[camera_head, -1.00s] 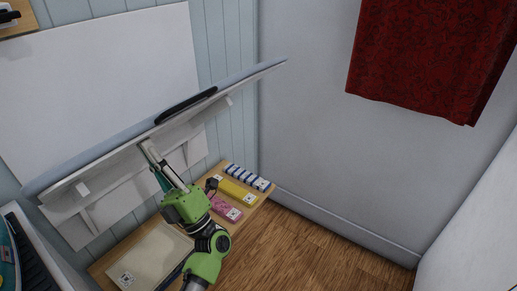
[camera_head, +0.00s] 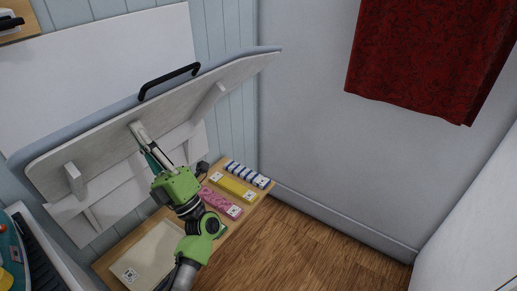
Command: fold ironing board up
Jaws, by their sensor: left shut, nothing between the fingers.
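The ironing board (camera_head: 110,145) is a long wall-mounted board, tilted upward so that its pale underside with support brackets faces me. A black handle (camera_head: 169,80) stands on its upper long edge. Its white wall panel (camera_head: 110,50) shows behind and above it. My left gripper (camera_head: 135,127) is shut with nothing in it, its fingertips against or very close to the middle of the underside; I cannot tell whether they touch. My green arm reaches up from below. My right gripper is not in view.
A wooden shelf (camera_head: 262,196) below the board holds folded striped (camera_head: 247,175), yellow (camera_head: 232,187) and pink (camera_head: 220,202) cloths and a beige flat item (camera_head: 150,256). A red cloth (camera_head: 430,55) hangs at upper right. The wooden floor (camera_head: 300,250) is clear.

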